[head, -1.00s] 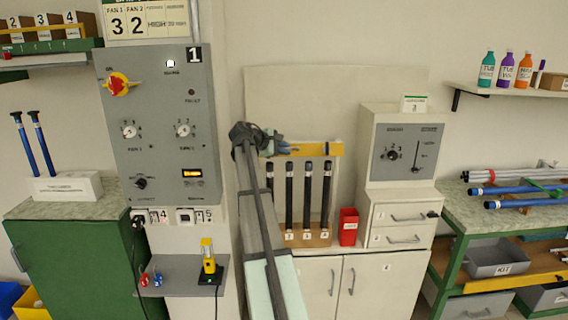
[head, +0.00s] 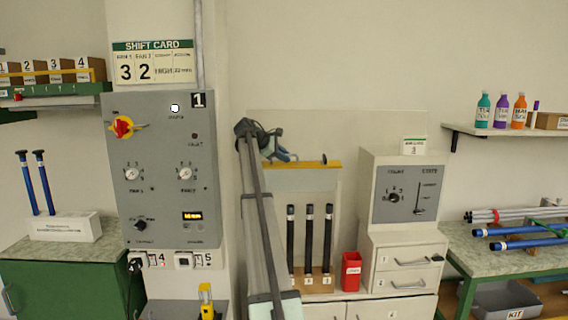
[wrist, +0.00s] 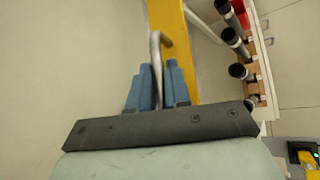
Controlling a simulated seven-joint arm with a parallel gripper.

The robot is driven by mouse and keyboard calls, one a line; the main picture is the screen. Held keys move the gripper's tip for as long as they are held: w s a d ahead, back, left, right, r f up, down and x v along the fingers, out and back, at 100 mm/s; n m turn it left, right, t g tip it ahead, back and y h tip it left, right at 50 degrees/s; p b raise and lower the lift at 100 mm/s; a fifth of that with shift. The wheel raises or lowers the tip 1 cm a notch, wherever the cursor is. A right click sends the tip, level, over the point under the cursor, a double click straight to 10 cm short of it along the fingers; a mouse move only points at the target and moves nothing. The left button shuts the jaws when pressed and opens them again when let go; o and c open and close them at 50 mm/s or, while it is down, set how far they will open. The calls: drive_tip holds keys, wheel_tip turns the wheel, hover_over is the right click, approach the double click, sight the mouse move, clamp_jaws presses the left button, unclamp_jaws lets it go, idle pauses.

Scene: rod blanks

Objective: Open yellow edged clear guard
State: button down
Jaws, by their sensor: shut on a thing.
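The guard's yellow edge (head: 312,164) runs level above the rod rack, with a pale see-through pane (head: 312,181) just below it. The edge stands clear above the tops of the black rods (head: 309,240). In the wrist view the yellow edge (wrist: 172,30) carries a grey bent metal handle (wrist: 157,60). My gripper (head: 284,156) is at the left part of the edge. In the wrist view its blue fingers (wrist: 158,92) are shut on the handle, one on each side. My arm hides the rack's left end in the head view.
A red bin (head: 351,272) stands right of the rack, beside a white drawer cabinet (head: 405,262) with a grey dial panel (head: 404,192). A grey control panel (head: 160,165) is on the left. The wall above the guard is bare.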

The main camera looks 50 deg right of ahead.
drive_tip(key=shift+w+d+r, duration=0.3)
drive_tip(key=shift+w+d, duration=0.25)
drive_tip(key=shift+w, duration=0.05)
drive_tip(key=c, duration=1.2)
unclamp_jaws()
drive_tip(key=shift+a, duration=0.1)
drive_tip(key=v, duration=0.7)
drive_tip(key=shift+a+r, duration=0.15)
